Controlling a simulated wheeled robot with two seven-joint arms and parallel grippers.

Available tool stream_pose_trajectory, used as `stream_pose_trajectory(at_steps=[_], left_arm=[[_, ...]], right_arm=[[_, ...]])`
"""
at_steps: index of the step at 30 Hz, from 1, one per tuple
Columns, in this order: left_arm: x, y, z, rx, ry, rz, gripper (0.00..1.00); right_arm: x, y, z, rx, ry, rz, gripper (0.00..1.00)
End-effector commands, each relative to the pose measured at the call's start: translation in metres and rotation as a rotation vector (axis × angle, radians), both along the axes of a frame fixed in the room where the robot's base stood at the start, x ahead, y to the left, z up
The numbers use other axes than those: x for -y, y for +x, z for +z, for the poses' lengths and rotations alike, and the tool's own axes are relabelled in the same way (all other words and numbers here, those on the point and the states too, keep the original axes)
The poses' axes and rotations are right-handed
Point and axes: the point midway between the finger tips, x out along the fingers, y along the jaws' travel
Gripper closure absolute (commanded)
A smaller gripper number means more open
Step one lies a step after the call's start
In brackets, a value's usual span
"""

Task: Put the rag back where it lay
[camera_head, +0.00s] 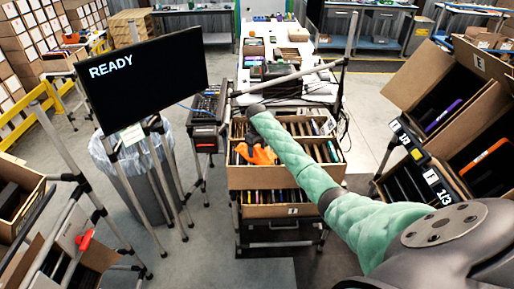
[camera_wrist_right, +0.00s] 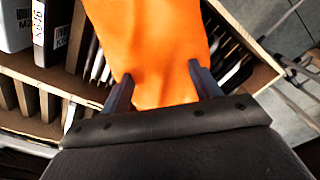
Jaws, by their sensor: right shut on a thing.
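The orange rag (camera_head: 258,154) is at the end of my right arm, over the left part of an open carton (camera_head: 284,177) packed with thin upright items. In the right wrist view the rag (camera_wrist_right: 155,50) fills the middle. My right gripper (camera_wrist_right: 158,82) is shut on it, with a dark finger at each side of the cloth. In the head view the right gripper (camera_head: 256,118) points away from me and its fingers are mostly hidden. I cannot tell whether the rag touches the carton's contents. My left gripper is not in view.
A second carton (camera_head: 270,211) sits below on the same rack. Tilted cartons (camera_head: 440,85) stand at the right, others at the lower left. A black READY screen (camera_head: 145,75) stands at left. A white table (camera_head: 285,75) with clutter lies behind. Grey floor is open left of the rack.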

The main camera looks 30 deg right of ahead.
Motion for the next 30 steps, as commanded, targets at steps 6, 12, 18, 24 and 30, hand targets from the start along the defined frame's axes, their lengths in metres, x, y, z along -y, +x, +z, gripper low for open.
stream_pose_trajectory(at_steps=[6, 12, 18, 24, 30], left_arm=[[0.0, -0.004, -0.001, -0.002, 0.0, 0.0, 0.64], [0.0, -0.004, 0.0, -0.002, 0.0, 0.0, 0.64], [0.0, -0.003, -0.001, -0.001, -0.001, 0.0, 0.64], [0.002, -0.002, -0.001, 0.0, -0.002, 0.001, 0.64], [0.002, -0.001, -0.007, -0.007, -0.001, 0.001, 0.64]], right_arm=[[0.0, 0.0, -0.003, 0.001, -0.001, 0.0, 0.55], [0.0, 0.0, -0.005, 0.0, 0.0, 0.0, 0.55], [0.0, 0.0, -0.005, 0.0, 0.0, 0.0, 0.15], [0.0, 0.0, -0.004, 0.0, 0.0, 0.0, 0.15], [0.0, 0.001, 0.005, 0.002, -0.001, 0.0, 0.15]])
